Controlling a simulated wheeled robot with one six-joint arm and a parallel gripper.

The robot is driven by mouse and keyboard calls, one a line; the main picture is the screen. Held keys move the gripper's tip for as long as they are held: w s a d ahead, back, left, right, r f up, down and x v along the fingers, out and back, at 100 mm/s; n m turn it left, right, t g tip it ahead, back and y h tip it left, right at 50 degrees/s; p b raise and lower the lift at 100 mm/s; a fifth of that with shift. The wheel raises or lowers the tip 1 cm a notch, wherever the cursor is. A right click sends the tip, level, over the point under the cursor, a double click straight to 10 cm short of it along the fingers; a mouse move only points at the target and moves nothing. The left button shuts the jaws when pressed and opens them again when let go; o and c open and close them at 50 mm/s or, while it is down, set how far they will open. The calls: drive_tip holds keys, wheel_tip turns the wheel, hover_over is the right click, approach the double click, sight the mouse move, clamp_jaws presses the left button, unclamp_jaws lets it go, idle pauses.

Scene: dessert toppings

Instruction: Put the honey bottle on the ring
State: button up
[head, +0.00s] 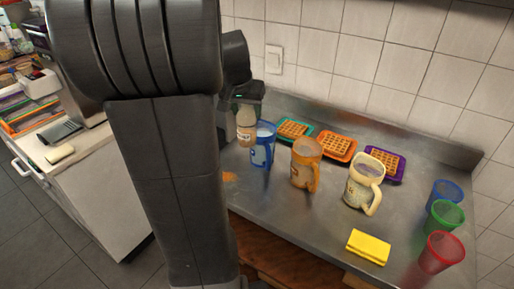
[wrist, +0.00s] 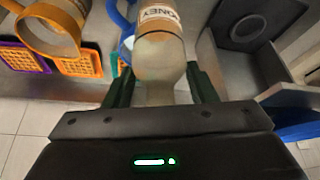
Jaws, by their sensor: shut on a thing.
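The honey bottle (head: 246,126) is a pale bottle with a light label, upright beside the blue mug in the head view. In the wrist view the honey bottle (wrist: 160,52) shows its "HONEY" label, with a green-dark finger on either side. My gripper (head: 247,103), also in the wrist view (wrist: 160,82), is shut on it near its narrower end. I cannot tell whether its base touches the counter. A small orange patch (head: 229,177) lies on the counter, partly behind my arm; I cannot tell whether it is the ring. No other ring shows.
A blue mug (head: 263,146) stands close right of the bottle. An orange mug (head: 304,163) and a cream mug (head: 363,186) stand further right. Waffles on coloured trays (head: 336,157) line the back. A yellow sponge (head: 369,247) and coloured cups (head: 441,252) are at right.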

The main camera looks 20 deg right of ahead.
sight(247, 143)
wheel_tip(247, 143, down, 12)
drive_tip(key=shift+r, duration=0.1)
drive_tip(key=shift+w+f, duration=0.1)
drive_tip(key=shift+f, duration=0.1)
drive_tip(key=shift+f+b, duration=0.1)
drive_tip(key=shift+b, duration=0.25)
drive_tip(key=o, duration=1.2)
drive_tip(key=shift+c, duration=0.2)
